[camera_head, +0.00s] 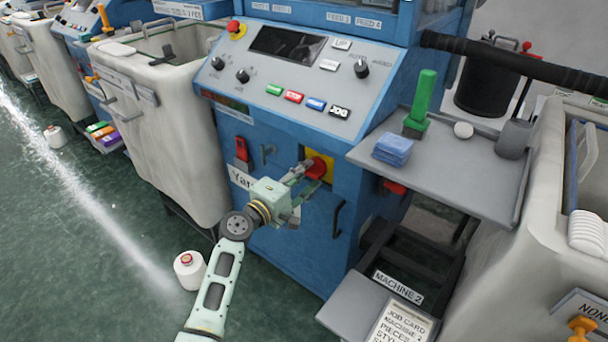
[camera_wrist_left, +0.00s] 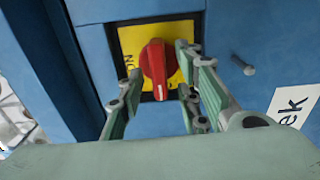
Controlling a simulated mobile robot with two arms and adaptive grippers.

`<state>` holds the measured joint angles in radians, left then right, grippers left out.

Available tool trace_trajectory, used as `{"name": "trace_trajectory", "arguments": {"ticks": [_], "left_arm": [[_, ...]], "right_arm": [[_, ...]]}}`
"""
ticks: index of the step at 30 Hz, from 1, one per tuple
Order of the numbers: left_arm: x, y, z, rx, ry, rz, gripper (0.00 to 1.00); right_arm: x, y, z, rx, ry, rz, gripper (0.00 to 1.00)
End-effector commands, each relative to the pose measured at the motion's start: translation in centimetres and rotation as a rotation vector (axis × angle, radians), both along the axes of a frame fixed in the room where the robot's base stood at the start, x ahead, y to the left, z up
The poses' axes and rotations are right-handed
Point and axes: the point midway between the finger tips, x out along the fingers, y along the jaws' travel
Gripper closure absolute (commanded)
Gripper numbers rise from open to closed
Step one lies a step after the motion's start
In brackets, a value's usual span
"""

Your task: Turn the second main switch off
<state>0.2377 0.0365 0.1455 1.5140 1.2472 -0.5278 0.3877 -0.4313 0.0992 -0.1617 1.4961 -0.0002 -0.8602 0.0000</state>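The main switch, a red rotary knob (camera_head: 317,167) on a yellow plate, is on the front of the blue machine (camera_head: 285,240) near the "MACHINE 2" label (camera_head: 398,288). In the left wrist view the red knob (camera_wrist_left: 154,70) stands roughly upright, with lettering on the yellow plate (camera_wrist_left: 130,40) to its left. My left gripper (camera_head: 309,170) is at the knob; its fingers also show in the left wrist view (camera_wrist_left: 158,78). They are apart, one on each side of the knob. I cannot tell whether either finger touches it. My right gripper is not in view.
A grey shelf (camera_head: 465,178) with a green-handled tool (camera_head: 420,100) and blue pads (camera_head: 392,149) juts out right of the switch. A pale bin (camera_head: 165,125) stands left. A white cone (camera_head: 189,269) is on the floor. The sloped control panel (camera_head: 290,90) is above.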

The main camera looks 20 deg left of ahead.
Motion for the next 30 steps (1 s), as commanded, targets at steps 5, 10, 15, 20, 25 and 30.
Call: {"name": "trace_trajectory", "arguments": {"ticks": [5,10,15,20,25,30], "left_arm": [[-0.5,0.2,0.0,0.002,-0.001,0.0,0.68],[-3.0,1.1,-0.1,0.004,0.001,0.001,0.68],[-6.5,2.4,-0.1,0.003,0.002,0.0,0.68],[-9.3,3.4,-0.1,0.002,0.002,0.0,0.68],[-10.9,4.0,0.0,0.001,0.001,0.0,0.68],[-11.3,4.1,0.0,0.0,0.001,0.0,0.68]], "right_arm": [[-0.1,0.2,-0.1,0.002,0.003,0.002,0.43],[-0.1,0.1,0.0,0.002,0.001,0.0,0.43],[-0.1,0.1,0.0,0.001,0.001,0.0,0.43],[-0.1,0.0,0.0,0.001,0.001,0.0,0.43],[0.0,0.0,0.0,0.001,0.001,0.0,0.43],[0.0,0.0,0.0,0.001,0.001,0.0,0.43]]}}
